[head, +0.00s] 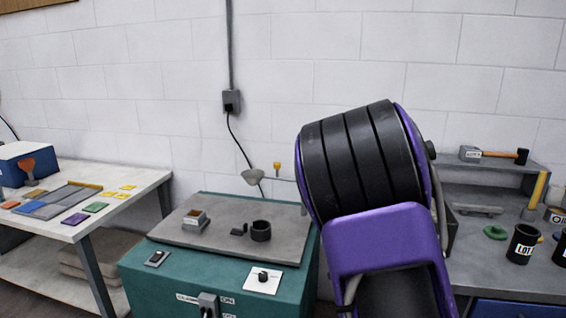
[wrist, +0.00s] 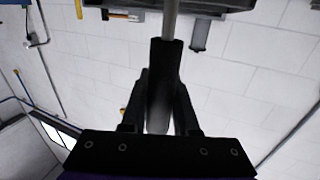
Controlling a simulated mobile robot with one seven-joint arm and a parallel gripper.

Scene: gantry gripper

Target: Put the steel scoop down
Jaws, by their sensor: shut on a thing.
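The steel scoop (head: 253,177) shows in the head view as a pale grey bowl above the back of the teal cabinet's grey top (head: 215,218), apart from it. Its thin rod runs right, towards my arm. In the wrist view, my gripper (wrist: 161,88) is shut on the scoop's dark handle (wrist: 165,58), and the steel rod (wrist: 170,20) leads up out of the picture. My purple and black arm hides the gripper in the head view. The scoop's bowl is outside the wrist view.
A white table (head: 140,184) with coloured cards is at left. A grey bench (head: 520,275) with black pots (head: 523,244) is at right.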

